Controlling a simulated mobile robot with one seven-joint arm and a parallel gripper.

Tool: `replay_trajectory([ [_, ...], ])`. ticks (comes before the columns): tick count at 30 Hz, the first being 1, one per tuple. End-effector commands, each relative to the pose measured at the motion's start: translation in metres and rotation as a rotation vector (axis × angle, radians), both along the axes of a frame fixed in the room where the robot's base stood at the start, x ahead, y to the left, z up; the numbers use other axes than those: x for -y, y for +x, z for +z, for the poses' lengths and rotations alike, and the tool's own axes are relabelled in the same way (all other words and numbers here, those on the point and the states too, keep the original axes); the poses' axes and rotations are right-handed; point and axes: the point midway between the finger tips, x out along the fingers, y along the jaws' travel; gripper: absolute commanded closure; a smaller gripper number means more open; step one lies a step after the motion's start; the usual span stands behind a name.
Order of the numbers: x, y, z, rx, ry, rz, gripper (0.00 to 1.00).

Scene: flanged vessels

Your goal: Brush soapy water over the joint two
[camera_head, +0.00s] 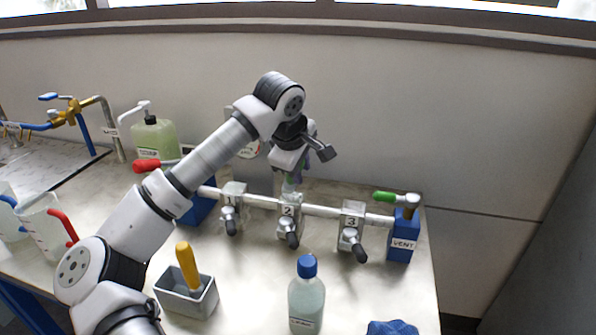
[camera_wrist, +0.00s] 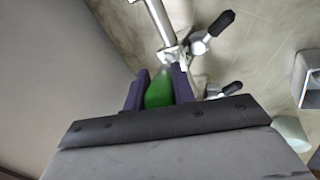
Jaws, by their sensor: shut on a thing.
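The pipe rig runs across the bench with metal blocks marked 1, 2 and 3. Joint two (camera_head: 287,211) is the middle block, with a black-handled lever at its front. My gripper (camera_head: 297,170) is directly above joint two, pointing down. It is shut on a green-handled tool (camera_wrist: 158,92), which looks like a brush. The tool's pale lower end (camera_head: 289,187) reaches down to the top of joint two; I cannot tell whether it touches. In the wrist view the green handle sits between the two dark fingers, with the pipe (camera_wrist: 160,22) beyond it.
Joint one (camera_head: 232,194) and joint three (camera_head: 351,222) flank it closely. A blue vent block (camera_head: 403,240) ends the pipe. In front stand a metal tray (camera_head: 203,300) with a yellow-handled tool, a blue-capped bottle (camera_head: 306,300) and a blue cloth (camera_head: 392,328). A soap dispenser (camera_head: 155,140) stands behind.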

Motion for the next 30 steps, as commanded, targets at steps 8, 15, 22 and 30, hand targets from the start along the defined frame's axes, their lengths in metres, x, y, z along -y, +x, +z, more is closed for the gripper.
replay_trajectory([
  [8,0.003,0.010,-0.002,0.002,0.001,0.000,1.00],
  [15,0.000,0.002,-0.002,0.002,0.000,0.000,1.00],
  [22,-0.006,-0.016,-0.003,0.002,0.001,-0.001,1.00],
  [30,-0.009,-0.026,-0.003,-0.001,0.000,0.001,1.00],
])
